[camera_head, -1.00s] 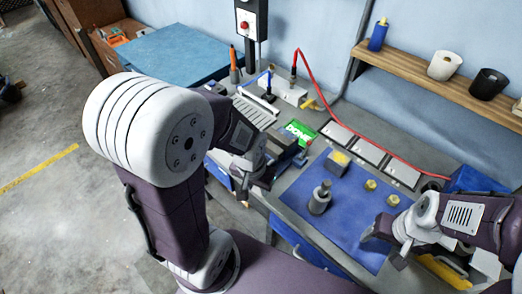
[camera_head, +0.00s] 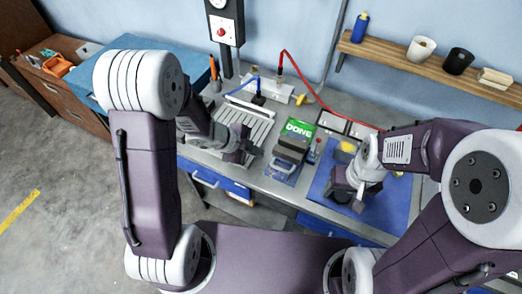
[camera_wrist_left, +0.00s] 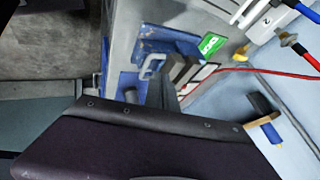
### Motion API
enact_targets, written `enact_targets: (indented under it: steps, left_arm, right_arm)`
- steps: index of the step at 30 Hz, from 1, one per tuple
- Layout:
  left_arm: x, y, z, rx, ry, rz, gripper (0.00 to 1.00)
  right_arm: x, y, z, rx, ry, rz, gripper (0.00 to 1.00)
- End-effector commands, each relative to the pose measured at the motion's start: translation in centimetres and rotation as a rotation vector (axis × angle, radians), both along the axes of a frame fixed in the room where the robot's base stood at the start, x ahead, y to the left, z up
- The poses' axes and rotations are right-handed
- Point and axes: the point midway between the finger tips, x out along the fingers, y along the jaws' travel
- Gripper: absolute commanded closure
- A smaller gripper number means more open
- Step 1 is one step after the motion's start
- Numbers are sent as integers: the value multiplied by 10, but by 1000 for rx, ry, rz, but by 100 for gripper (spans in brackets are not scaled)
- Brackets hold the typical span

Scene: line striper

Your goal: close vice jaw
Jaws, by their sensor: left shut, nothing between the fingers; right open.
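The vice (camera_head: 290,152) stands on the bench in front of the green DONE sign. It has dark grey jaw blocks and a blue base with a grey handle at its front. In the left wrist view the vice (camera_wrist_left: 178,68) shows near the middle, its dark blocks side by side; the width of the jaw gap is hard to tell. My left gripper (camera_head: 246,154) is shut and empty, left of the vice and apart from it, over the front of the slatted tray. My right gripper (camera_head: 347,198) is open above the blue mat, right of the vice.
The green DONE sign (camera_head: 298,128) is right behind the vice. The slatted tray (camera_head: 243,119) lies to the left. The blue mat (camera_head: 398,205) lies to the right, with a yellow-topped block (camera_head: 347,146) on it. A red cable (camera_head: 305,78) arcs behind.

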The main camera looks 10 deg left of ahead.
Motion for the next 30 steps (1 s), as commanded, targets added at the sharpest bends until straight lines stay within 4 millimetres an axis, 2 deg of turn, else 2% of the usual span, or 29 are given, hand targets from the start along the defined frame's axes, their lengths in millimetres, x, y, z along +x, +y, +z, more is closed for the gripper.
enact_targets:
  steps: [7, 15, 21, 30]
  left_arm:
    - [1, -1, -3, 0, 3, 4, 100]
    - [16, -26, -43, 0, 6, 3, 100]
    - [28, -43, -67, 2, 4, 4, 100]
    - [33, -50, -78, 2, 1, 6, 100]
  right_arm:
    - [0, 0, 0, 0, 0, 0, 35]
    - [0, 0, -16, 0, 0, 0, 35]
    - [0, 0, -19, 0, 0, 0, 35]
    - [0, 0, -20, 0, 0, 0, 35]
